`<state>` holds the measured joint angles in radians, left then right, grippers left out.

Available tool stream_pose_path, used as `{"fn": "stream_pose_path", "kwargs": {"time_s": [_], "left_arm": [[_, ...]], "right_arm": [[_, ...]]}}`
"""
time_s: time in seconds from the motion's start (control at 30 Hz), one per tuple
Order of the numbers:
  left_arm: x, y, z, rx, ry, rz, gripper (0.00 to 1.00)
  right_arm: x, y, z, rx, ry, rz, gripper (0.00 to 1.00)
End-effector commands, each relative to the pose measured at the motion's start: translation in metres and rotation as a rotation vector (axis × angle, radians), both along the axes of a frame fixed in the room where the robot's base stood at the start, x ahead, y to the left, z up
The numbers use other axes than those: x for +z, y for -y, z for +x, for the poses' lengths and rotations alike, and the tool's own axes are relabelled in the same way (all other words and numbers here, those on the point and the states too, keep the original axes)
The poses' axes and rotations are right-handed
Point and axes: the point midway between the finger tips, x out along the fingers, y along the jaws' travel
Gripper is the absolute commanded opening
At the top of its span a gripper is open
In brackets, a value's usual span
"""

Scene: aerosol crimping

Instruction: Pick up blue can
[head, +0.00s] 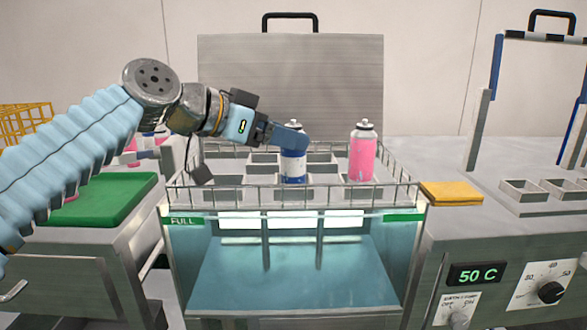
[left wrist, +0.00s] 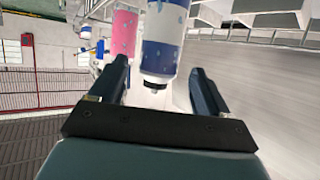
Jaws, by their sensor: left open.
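The blue can (head: 293,168), blue and white with a pale cap, stands upright in a compartment of the wire-railed rack (head: 232,194). My left gripper (head: 290,140) is at the can's upper part in the head view, partly covering it. In the left wrist view the blue can (left wrist: 162,45) is between the two open fingers (left wrist: 160,90), with its capped end toward the gripper. I cannot tell whether a finger touches it. A pink can (head: 362,155) stands upright to the right in the rack; it also shows in the left wrist view (left wrist: 124,32). My right gripper is not in view.
The rack sits above a glass-fronted water bath (head: 290,275) with a raised metal lid (head: 290,80) behind. A green mat (head: 105,199) lies left, a yellow cloth (head: 451,193) right. Empty square holders (head: 523,192) stand at the far right.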

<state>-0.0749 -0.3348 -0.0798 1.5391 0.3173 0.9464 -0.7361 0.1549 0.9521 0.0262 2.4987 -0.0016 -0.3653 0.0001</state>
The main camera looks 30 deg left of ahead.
Motion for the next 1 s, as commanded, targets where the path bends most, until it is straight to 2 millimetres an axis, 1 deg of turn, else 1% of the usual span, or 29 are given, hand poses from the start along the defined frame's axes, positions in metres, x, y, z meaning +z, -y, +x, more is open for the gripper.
{"fn": "stream_pose_path", "kwargs": {"time_s": [0.2,0.3,0.53,0.57,0.93,1.0], "left_arm": [[-0.016,0.016,0.027,-0.001,-0.003,0.000,0.77],[-0.020,0.020,0.035,-0.001,-0.003,-0.001,0.77],[-0.021,0.021,0.037,0.000,0.000,0.000,0.77],[-0.021,0.021,0.037,0.000,0.000,0.000,0.75],[-0.020,0.021,0.036,0.000,0.000,0.000,0.19],[-0.020,0.021,0.036,0.000,0.001,0.000,0.17]], "right_arm": [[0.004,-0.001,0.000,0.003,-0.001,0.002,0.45],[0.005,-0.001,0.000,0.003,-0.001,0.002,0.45],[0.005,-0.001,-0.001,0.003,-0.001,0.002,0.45],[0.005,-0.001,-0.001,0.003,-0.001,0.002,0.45],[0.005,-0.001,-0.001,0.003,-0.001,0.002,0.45],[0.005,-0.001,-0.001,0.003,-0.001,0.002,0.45]]}}
